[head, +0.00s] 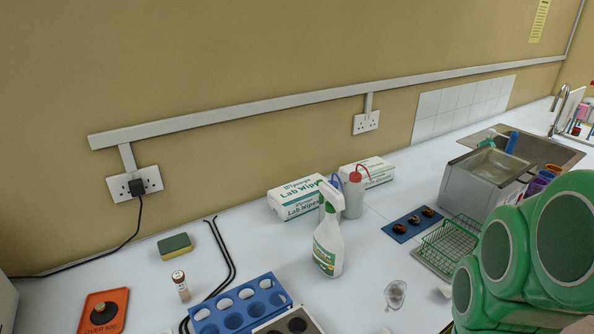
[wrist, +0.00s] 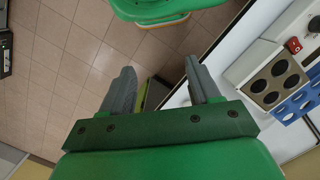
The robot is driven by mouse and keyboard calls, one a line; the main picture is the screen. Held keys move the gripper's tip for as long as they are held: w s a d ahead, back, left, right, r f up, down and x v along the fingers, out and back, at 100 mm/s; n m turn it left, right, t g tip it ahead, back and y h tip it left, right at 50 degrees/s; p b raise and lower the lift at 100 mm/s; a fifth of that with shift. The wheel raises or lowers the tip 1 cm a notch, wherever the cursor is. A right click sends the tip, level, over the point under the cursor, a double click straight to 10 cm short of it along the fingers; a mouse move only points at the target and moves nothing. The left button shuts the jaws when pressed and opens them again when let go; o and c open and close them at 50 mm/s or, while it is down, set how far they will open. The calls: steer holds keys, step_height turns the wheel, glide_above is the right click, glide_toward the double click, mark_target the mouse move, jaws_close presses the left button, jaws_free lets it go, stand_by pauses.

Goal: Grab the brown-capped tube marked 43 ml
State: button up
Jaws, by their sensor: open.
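A small tube with a brownish cap (head: 180,286) stands upright on the white bench in the head view, left of the blue rack. It bears a pale label, but the marking is too small to read. My gripper (wrist: 157,76) is open and empty in the wrist view, its two grey fingers apart above the tiled floor beside the bench edge. It is well away from the tube, which I cannot make out in the wrist view. My gripper's fingers do not show in the head view.
A blue tube rack (head: 238,304) stands right of the tube, with a grey-topped block (head: 262,328) in front. A black cable (head: 229,262) runs behind the rack. A sponge (head: 174,246), an orange mat (head: 116,300) and a spray bottle (head: 328,243) are nearby.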

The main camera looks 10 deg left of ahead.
mark_target(180, 276)
steer(key=w+a+t, duration=0.1)
steer(key=w+a, duration=2)
steer(key=w, duration=0.1)
steer(key=shift+n+t, duration=0.4)
steer(key=shift+n, duration=0.4)
steer(key=a+f, duration=0.3)
steer(key=a, duration=0.8)
steer(key=a+f, duration=0.3)
steer(key=a, duration=0.8)
steer(key=s+a+f, duration=0.1)
steer(key=a+f, duration=0.3)
steer(key=a, duration=0.7)
steer(key=shift+s+a, duration=0.1)
steer(key=shift+a, duration=0.15)
steer(key=shift+f, duration=1.1)
steer(key=shift+a+f, duration=0.2)
steer(key=shift+f, duration=1.2)
steer(key=shift+a+f, duration=0.15)
steer(key=shift+f, duration=1.2)
steer(key=c, duration=1.1)
